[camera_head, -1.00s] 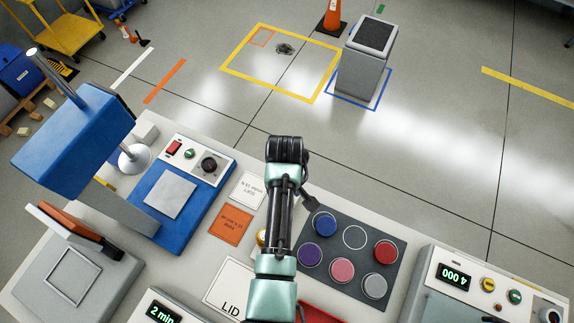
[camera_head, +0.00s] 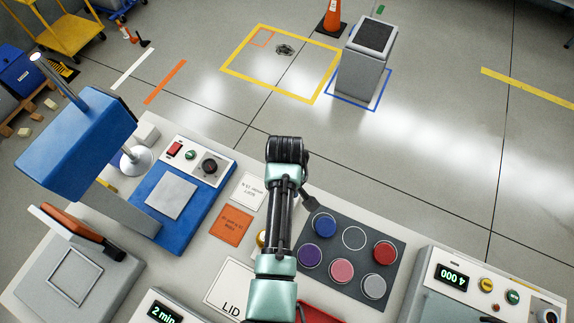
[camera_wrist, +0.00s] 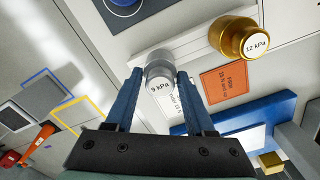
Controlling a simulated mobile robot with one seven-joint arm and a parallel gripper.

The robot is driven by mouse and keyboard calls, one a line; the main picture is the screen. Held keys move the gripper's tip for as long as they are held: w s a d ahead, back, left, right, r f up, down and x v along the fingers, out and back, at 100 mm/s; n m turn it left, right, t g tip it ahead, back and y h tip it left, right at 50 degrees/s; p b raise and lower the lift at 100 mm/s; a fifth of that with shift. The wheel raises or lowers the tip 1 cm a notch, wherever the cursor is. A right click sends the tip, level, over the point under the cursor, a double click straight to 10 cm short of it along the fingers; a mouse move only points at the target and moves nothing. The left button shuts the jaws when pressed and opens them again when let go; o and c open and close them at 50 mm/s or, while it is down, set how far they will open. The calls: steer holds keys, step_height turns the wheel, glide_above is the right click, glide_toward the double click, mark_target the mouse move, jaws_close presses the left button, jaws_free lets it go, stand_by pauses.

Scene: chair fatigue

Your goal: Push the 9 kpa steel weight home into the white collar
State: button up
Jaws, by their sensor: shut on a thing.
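The 9 kPa steel weight (camera_wrist: 159,72) is a silver cylinder with a white label, seen in the wrist view between my blue fingers. My gripper (camera_wrist: 161,83) is shut on it, one finger on each side. A pale strip lies just behind the weight, but whether the weight touches it I cannot tell. I cannot make out the white collar with certainty in either view. In the head view my own arm hides the gripper and the steel weight.
A brass 12 kPa weight (camera_wrist: 238,38) stands close to the right of the steel weight in the wrist view. The head view shows a blue press (camera_head: 75,140), an orange card (camera_head: 231,227), a grey board (camera_head: 335,285) of coloured discs and a counter box (camera_head: 462,285).

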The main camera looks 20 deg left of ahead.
steer(key=shift+r+p, duration=1.45)
steer(key=shift+r, duration=0.05)
steer(key=shift+r, duration=0.1)
step_height(320, 180, up, 4)
steer(key=p, duration=0.4)
